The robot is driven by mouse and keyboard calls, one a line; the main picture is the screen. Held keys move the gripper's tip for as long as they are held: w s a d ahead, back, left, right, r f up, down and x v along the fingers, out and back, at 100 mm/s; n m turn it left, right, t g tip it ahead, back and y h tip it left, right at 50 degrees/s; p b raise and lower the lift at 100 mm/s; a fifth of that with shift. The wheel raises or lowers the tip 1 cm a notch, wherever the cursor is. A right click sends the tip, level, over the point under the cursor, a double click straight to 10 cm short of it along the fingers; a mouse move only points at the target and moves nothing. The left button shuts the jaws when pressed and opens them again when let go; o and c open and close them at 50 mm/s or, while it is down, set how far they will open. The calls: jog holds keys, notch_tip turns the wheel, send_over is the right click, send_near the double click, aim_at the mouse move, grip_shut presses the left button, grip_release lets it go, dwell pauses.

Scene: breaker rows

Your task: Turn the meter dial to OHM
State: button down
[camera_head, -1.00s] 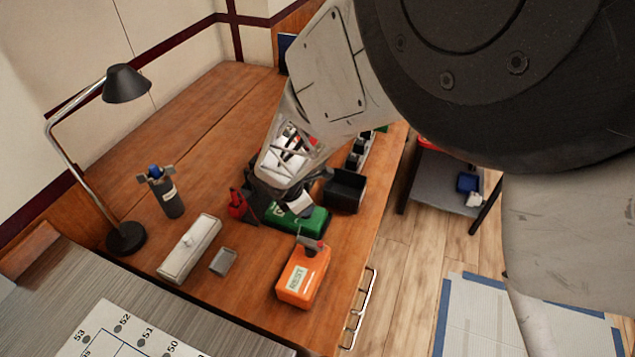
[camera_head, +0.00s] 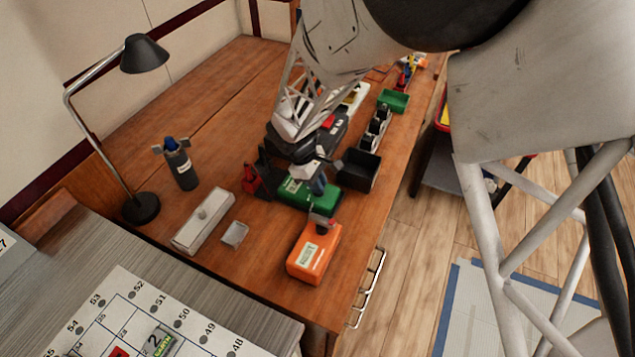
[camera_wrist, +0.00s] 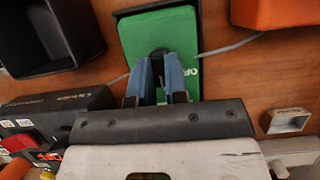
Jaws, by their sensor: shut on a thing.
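The green meter (camera_head: 312,202) lies on the wooden bench, and my gripper (camera_head: 318,186) reaches down over its far part. In the wrist view the meter (camera_wrist: 142,38) shows as a green face in a dark frame. Its dial (camera_wrist: 160,51) is a dark round knob at the fingertips. My gripper's blue fingers (camera_wrist: 161,62) are shut on the dial, one on each side. Part of a white label, starting with "O", shows right of the fingers. The rest of the label and the dial's pointer are hidden, so I cannot tell its setting.
An orange box (camera_head: 305,262) sits nearer on the bench, and a black open bin (camera_head: 359,171) stands right of the meter. A red item (camera_head: 251,181) is close on the left. A pale long box (camera_head: 196,231), small grey tray (camera_head: 234,234) and lamp (camera_head: 141,208) stand further left.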

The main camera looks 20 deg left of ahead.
jog(key=m+g, duration=0.1)
jog(key=m, duration=0.2)
jog(key=m+g, duration=0.1)
jog(key=m, duration=0.2)
jog(key=shift+d+f+m+g+y, duration=0.15)
jog(key=shift+m+g+y, duration=0.15)
jog(key=m, duration=0.2)
jog(key=m+g+y, duration=0.1)
jog(key=m, duration=0.2)
jog(key=shift+y, duration=0.3)
jog(key=shift+m, duration=0.3)
jog(key=c, duration=1.1)
grip_release()
jog(key=shift+c, duration=0.2)
jog(key=shift+w, duration=0.1)
jog(key=v, duration=0.8)
